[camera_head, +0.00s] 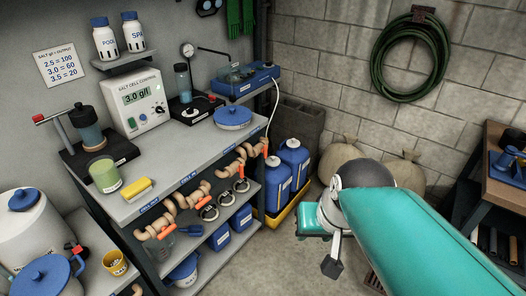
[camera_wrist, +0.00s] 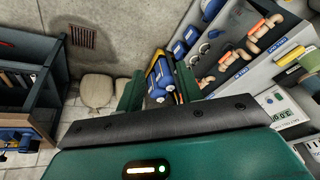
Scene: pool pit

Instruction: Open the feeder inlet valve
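Several valves with orange handles sit on the tan pipes under the shelf in the head view, such as one orange valve handle (camera_head: 166,231) at the left and another (camera_head: 272,160) at the right. At the far left, a red-handled fitting (camera_head: 78,251) stands by a blue-lidded vessel (camera_head: 47,278). No label I can read marks the feeder inlet valve, so I cannot tell which it is. My gripper (camera_wrist: 158,88) shows two green fingers spread apart with nothing between them. It is well right of the pipes, over the floor.
A shelf unit (camera_head: 168,172) carries the salt cell control (camera_head: 135,100), a green cup and a yellow sponge. Blue jugs (camera_head: 294,160) stand in a yellow tray beside it. Sacks (camera_head: 340,158) and a workbench (camera_head: 503,165) are at the right. Some floor between is clear.

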